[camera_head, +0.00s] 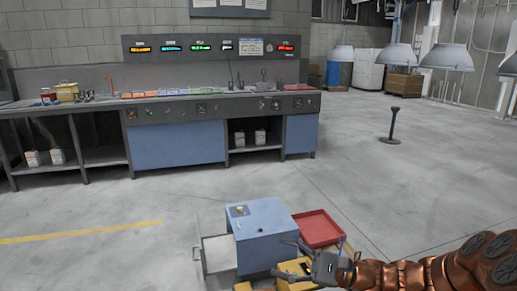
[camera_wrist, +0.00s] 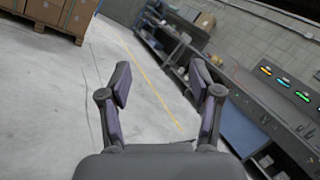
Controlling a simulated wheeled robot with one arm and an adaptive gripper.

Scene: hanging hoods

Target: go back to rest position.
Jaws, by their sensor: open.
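My gripper (camera_head: 293,262) is at the bottom of the head view, at the end of my copper-coloured arm reaching in from the lower right. In the wrist view my gripper (camera_wrist: 163,88) has its two fingers wide apart, with nothing between them. Beyond the fingers are bare floor and a yellow line. In the head view the gripper overlaps the front of a blue cabinet (camera_head: 266,217); I cannot tell whether they touch.
A red tray (camera_head: 318,228), an open drawer (camera_head: 218,253) and yellow boxes are by the cabinet. A long workbench (camera_head: 175,143) runs along the wall. Lamp hoods (camera_head: 447,57) hang at right above a black stand (camera_head: 392,125). Cardboard boxes (camera_wrist: 62,12) sit on a pallet. Middle floor is clear.

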